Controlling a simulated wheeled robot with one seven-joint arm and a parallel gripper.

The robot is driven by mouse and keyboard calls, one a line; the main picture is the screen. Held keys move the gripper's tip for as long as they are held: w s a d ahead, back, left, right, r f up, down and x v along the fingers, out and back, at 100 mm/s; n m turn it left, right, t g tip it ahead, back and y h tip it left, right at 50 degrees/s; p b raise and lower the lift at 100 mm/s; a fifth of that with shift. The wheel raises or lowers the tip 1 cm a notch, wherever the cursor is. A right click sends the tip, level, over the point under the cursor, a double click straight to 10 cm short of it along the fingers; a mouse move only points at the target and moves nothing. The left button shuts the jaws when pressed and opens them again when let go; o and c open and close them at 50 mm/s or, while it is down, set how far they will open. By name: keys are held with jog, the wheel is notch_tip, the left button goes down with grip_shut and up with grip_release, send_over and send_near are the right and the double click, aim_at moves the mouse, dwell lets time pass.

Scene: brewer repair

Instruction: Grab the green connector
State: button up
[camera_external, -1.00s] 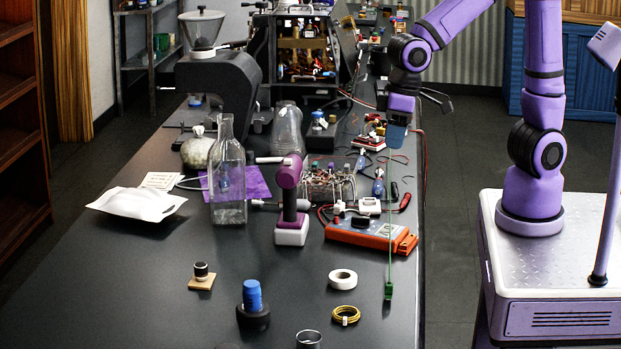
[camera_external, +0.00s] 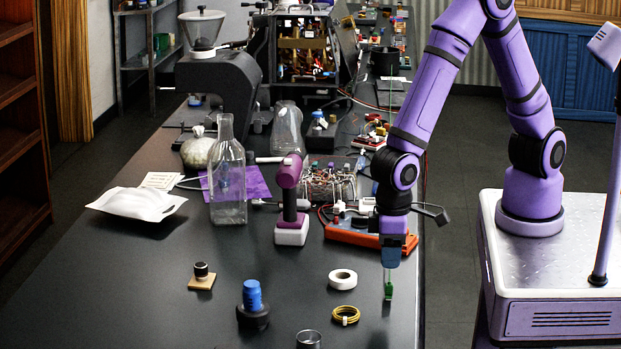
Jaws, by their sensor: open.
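The green connector (camera_external: 388,291) is near the right edge of the dark workbench, right of the yellow wire coil. My gripper (camera_external: 389,268) points down right above it, and its fingertips come close to the connector's top. The jaws are open. At this size I cannot tell whether the fingers touch the connector or straddle it. The green wire that runs back from the connector is mostly hidden behind my arm.
An orange device (camera_external: 345,236) lies just behind my gripper, partly hidden. A white tape roll (camera_external: 342,279) and a yellow wire coil (camera_external: 345,314) lie to the left. A purple drill (camera_external: 291,200) stands farther left. The bench front around the connector is fairly clear.

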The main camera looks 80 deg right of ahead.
aim_at(389, 284)
jog(key=shift+d+f, duration=0.15)
jog(key=shift+f, duration=3.35)
grip_shut()
